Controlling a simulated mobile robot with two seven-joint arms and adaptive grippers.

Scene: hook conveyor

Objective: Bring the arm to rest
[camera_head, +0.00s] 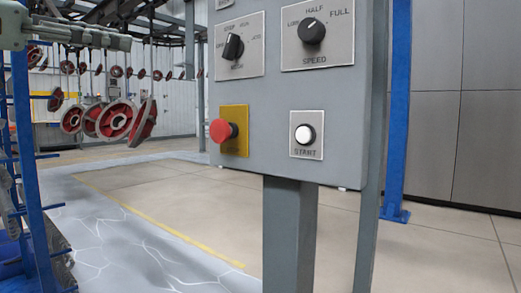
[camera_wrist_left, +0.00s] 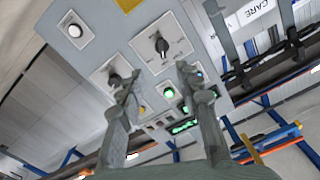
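My left gripper (camera_head: 112,37) reaches in from the upper left of the head view, left of the grey control panel (camera_head: 282,95) and apart from it in the picture. In the left wrist view its two fingers (camera_wrist_left: 158,84) stand apart with nothing seen between them, so it is open and empty. The panel (camera_wrist_left: 105,38) shows beyond the fingers there, tilted in the picture. My right gripper is in neither view.
The panel carries a mode knob (camera_head: 233,47), a speed knob (camera_head: 311,31), a red button (camera_head: 222,131) and a white start button (camera_head: 305,135). Red-and-grey wheel-like parts (camera_head: 117,119) hang from hooks at left. A blue post (camera_head: 397,110) stands at right. Open floor lies behind.

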